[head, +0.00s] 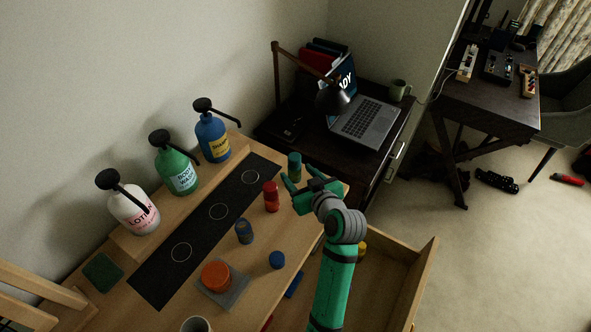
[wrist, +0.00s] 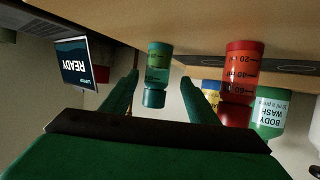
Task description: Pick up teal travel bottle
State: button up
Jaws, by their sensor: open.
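The teal travel bottle (head: 294,166) stands upright on the wooden table near its far right corner, at the end of the black strip. In the wrist view, which is upside down, the teal bottle (wrist: 157,68) shows whole between my two fingers. My gripper (head: 298,177) is open and empty, low over the table on the near side of the bottle. In the wrist view my gripper (wrist: 160,78) has one green finger on each side of the bottle, with gaps to both. How far the fingertips reach along it I cannot tell.
A red bottle (head: 271,196) stands close to the left of my gripper, and shows right of the fingers in the wrist view (wrist: 238,85). A dark blue bottle (head: 244,231) stands nearer. Large pump bottles (head: 176,168) line the wall. An open drawer (head: 400,285) lies below right.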

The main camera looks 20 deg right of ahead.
aim_at(297, 172)
jog(key=shift+d+x, duration=0.15)
jog(key=shift+x, duration=0.95)
jog(key=shift+d+x, duration=0.15)
jog(key=shift+x, duration=1)
jog(key=shift+f, duration=0.1)
jog(key=c, duration=1.1)
jog(key=shift+c, duration=0.2)
